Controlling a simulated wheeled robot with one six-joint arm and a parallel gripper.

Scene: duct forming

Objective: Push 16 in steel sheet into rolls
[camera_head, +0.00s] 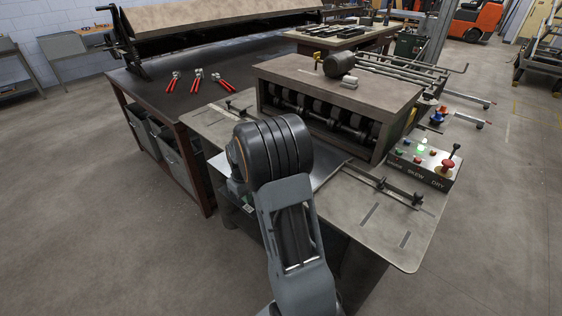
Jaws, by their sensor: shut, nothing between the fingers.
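A bright flat steel sheet (326,171) lies on the feed table in front of the roll machine. My arm hides its middle; its left part shows left of the arm. The rolls (318,122) show as a dark row of wheels on shafts in the machine's open front. I cannot tell whether the sheet's far edge touches them. My gripper (238,189) shows only in part, low at the left of my dark wrist, near the sheet's near left side. It is shut and holds nothing. Its fingertips are mostly hidden, so contact with the sheet is unclear.
The feed table (405,240) has slots and clamped guide bars (384,184) at right. A control box (425,165) with coloured buttons and a red-knobbed lever stands at its right edge. A dark bench (215,72) with red-handled pliers (198,78) is at left. Open floor lies right.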

